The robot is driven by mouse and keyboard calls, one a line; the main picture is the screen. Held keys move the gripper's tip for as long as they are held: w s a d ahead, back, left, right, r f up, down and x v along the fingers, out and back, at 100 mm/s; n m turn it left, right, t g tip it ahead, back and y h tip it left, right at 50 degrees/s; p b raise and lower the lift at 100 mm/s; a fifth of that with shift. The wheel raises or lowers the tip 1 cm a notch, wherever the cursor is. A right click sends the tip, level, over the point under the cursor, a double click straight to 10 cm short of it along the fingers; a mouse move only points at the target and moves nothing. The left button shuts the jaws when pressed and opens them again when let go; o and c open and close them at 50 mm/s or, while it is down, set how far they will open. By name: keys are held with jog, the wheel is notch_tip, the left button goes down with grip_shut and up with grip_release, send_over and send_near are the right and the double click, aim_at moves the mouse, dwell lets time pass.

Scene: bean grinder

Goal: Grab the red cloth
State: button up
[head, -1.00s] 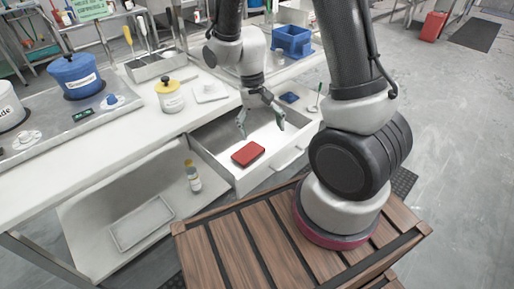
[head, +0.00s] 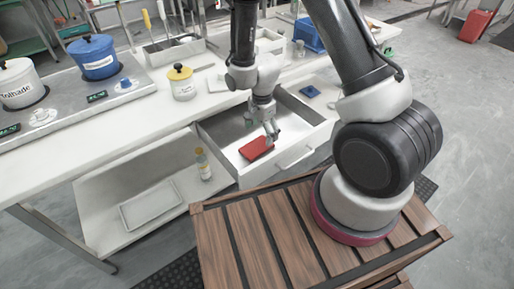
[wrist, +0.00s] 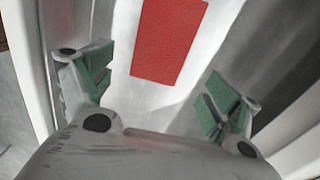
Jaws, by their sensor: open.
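The red cloth (head: 254,149) is a flat, folded rectangle lying on the floor of the open drawer (head: 297,157), near its left front part. In the wrist view the red cloth (wrist: 170,42) lies ahead of and between the two green-padded fingers. My gripper (head: 272,138) is low over the drawer, close to the right end of the cloth. In the wrist view my gripper (wrist: 160,95) is open, with its fingers spread wide and nothing between them. I cannot tell the exact height of the fingertips above the drawer floor.
The drawer's front wall and side walls stand close around my gripper. A small bottle (head: 202,164) stands on the lower shelf, beside a shallow tray (head: 150,204). A yellow-lidded jar (head: 181,82) stands on the counter.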

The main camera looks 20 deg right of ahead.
aim_at(262, 143)
notch_tip(262, 143, down, 5)
jog(key=shift+d+r, duration=0.1)
jog(key=shift+d, duration=0.05)
jog(key=shift+c, duration=0.4)
jog(key=c, duration=0.9)
jog(key=shift+r, duration=0.1)
